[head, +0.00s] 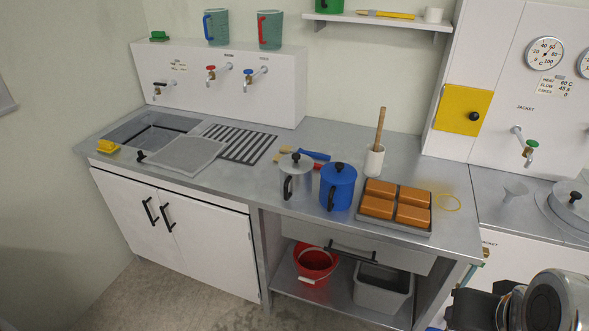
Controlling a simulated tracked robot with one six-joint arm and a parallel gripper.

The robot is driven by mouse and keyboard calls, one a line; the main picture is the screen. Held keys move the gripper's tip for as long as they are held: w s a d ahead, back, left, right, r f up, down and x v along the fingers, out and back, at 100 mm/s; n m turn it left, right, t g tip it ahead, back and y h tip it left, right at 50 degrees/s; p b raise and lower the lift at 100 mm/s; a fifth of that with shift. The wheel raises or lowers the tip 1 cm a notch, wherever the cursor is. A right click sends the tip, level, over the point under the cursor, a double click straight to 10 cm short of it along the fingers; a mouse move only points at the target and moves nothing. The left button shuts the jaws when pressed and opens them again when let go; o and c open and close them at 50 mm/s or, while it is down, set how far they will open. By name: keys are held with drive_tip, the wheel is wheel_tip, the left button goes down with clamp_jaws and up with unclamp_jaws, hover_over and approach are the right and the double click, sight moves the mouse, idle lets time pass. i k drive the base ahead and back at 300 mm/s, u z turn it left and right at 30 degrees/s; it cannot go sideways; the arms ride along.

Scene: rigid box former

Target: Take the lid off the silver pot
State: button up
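The silver pot (295,186) stands upright on the steel worktop, left of a blue pot. Its lid (296,161) is on top, with a black knob (296,156). A black handle (288,187) is on the front side of the silver pot. The blue pot (338,190) stands close beside it and has its own blue lid, black knob and black handle. Part of my arm shows at the bottom right corner, well away from the pots. I cannot make out any gripper fingers there.
A tray (366,217) of orange-brown blocks is right of the blue pot. Yellow and blue-handled tools (307,154) lie behind the pots. A white holder (374,162) with a wooden handle stands behind the tray. Worktop (232,188) left of the silver pot is clear.

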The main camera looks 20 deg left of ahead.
sight(296, 163)
drive_tip(key=k, duration=1.25)
drive_tip(key=u, duration=0.45)
drive_tip(key=i, duration=0.6)
drive_tip(key=u, duration=1)
drive_tip(key=i, duration=2)
drive_tip(key=z, duration=0.2)
